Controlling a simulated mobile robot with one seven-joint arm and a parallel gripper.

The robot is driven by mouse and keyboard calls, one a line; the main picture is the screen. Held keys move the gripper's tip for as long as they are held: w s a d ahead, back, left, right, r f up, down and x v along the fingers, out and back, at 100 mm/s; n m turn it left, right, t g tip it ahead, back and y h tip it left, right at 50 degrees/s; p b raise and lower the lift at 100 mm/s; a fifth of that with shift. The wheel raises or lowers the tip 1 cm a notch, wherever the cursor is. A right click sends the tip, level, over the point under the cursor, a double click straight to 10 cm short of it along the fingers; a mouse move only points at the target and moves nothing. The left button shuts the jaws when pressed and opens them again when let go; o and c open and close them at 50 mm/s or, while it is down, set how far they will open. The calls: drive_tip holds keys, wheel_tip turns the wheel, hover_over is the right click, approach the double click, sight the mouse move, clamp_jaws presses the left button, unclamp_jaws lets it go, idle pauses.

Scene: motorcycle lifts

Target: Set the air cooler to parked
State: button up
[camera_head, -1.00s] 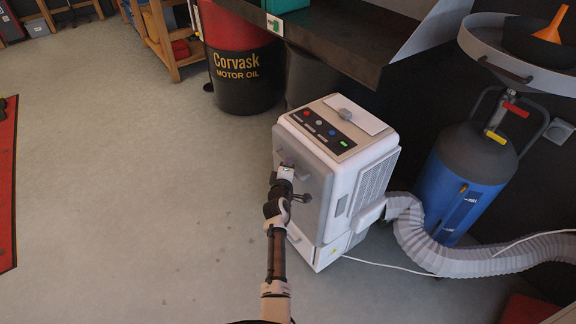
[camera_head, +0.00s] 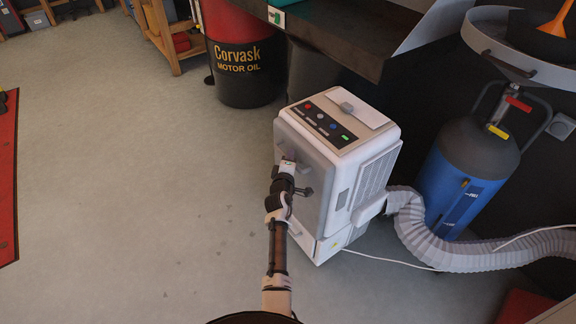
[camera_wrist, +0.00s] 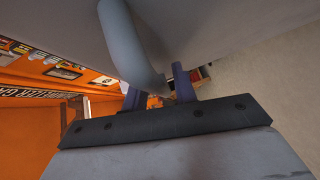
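The air cooler (camera_head: 350,190) is a white upright box with a grey front panel. My gripper (camera_head: 288,157) is at the upper part of the front panel in the head view. In the wrist view, my gripper (camera_wrist: 160,92) has its two dark fingers apart. A curved grey handle (camera_wrist: 130,45) on the panel runs down to the space around the fingers. Whether the fingers touch it I cannot tell.
A ribbed grey hose (camera_head: 440,250) and a white cable run from the cooler to the right. A blue tank (camera_head: 455,185) stands behind it.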

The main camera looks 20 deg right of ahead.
drive_tip(key=b+v, duration=0.1)
drive_tip(key=v, duration=1.3)
drive_tip(key=shift+w, duration=0.1)
